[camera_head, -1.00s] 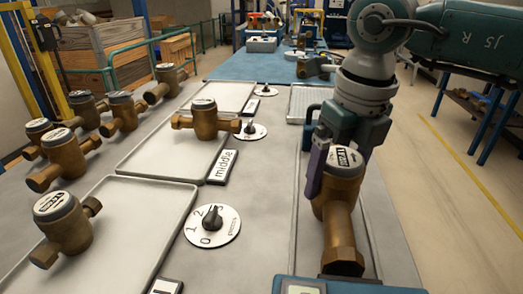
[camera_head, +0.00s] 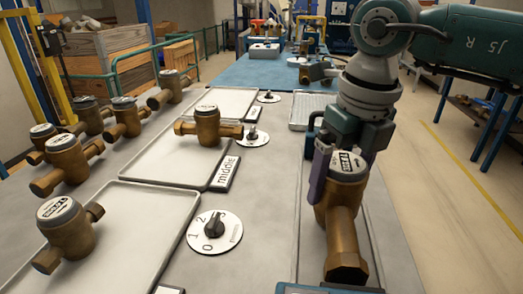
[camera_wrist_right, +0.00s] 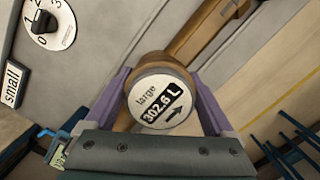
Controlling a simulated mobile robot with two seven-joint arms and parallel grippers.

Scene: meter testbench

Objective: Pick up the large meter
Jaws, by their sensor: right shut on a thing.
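The large meter (camera_head: 342,215) is a brass body with a round white-topped head, at the right side of the bench in the head view. In the right wrist view its label reads "large" and "302.6 L" (camera_wrist_right: 160,102). My right gripper (camera_head: 335,170) is shut on the meter's head, with one purple finger on each side in the right wrist view (camera_wrist_right: 163,100). The lower end of the meter points toward the front. I cannot tell whether it touches the tray beneath. My left gripper is not in view.
Another meter (camera_head: 207,127) sits on the tray labelled "middle" (camera_head: 150,168). A further meter (camera_head: 66,228) sits on the front-left tray (camera_head: 172,215) beside a dial (camera_head: 214,231). Several brass meters stand along the left. A blue mat (camera_head: 245,75) lies farther back.

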